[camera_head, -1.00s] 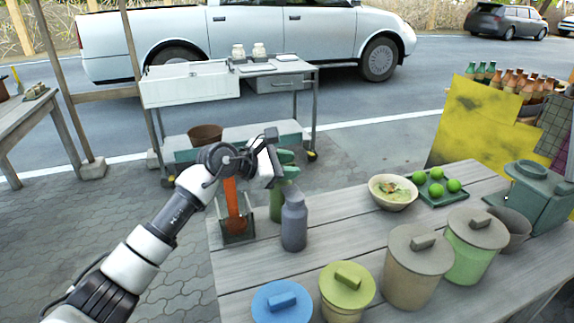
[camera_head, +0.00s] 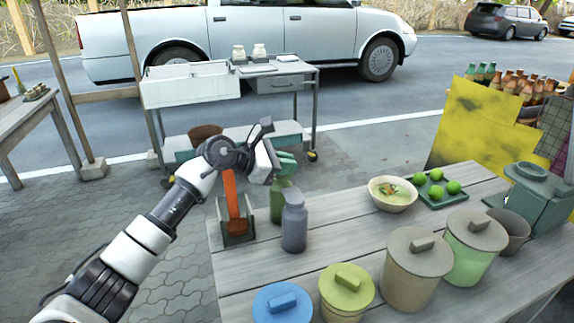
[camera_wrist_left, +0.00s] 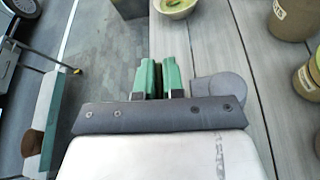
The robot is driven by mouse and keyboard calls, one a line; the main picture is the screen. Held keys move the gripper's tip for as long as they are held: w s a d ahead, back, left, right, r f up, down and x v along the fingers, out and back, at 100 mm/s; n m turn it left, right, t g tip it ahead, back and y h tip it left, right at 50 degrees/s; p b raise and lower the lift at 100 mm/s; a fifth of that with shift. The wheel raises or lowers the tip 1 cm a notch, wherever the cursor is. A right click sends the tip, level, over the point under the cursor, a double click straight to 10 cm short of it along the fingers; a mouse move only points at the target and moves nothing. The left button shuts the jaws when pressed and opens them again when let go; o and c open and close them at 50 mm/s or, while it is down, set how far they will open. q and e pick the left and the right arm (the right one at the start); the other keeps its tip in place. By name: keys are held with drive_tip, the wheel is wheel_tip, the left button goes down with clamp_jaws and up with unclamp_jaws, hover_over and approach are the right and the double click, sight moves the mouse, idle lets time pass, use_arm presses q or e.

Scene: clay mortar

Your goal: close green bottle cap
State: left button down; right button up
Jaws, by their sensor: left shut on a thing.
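The green bottle (camera_head: 279,205) stands upright on the wooden table (camera_head: 335,225), partly behind a grey bottle (camera_head: 294,224). My left gripper (camera_head: 289,164) is at the top of the green bottle, with its green fingers close together. In the left wrist view the two green fingers (camera_wrist_left: 158,75) show almost side by side, with a narrow dark gap between them. The cap is hidden by the fingers, so I cannot see how it sits on the bottle neck. My right gripper is in neither view.
An open box with an orange-handled tool (camera_head: 236,226) stands just left of the bottles. A bowl of food (camera_head: 392,207) and a tray of green fruit (camera_head: 456,200) lie to the right. Several lidded pots, one with a blue lid (camera_head: 282,308), line the front.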

use_arm(q)
drive_tip(key=shift+w+a+r+n+g+h, duration=0.2)
drive_tip(key=shift+w+a+n+g+h, duration=0.1)
drive_tip(key=shift+w+n+g, duration=0.4)
drive_tip(key=shift+w+a+n+g, duration=0.15)
drive_tip(key=shift+w+n+g, duration=0.3)
drive_tip(key=shift+n, duration=0.45)
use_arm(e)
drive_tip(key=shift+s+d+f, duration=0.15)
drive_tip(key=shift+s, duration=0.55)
use_arm(q)
drive_tip(key=shift+f+h, duration=0.1)
drive_tip(key=shift+h, duration=0.2)
drive_tip(key=c, duration=1.3)
unclamp_jaws()
drive_tip(key=shift+o, duration=0.2)
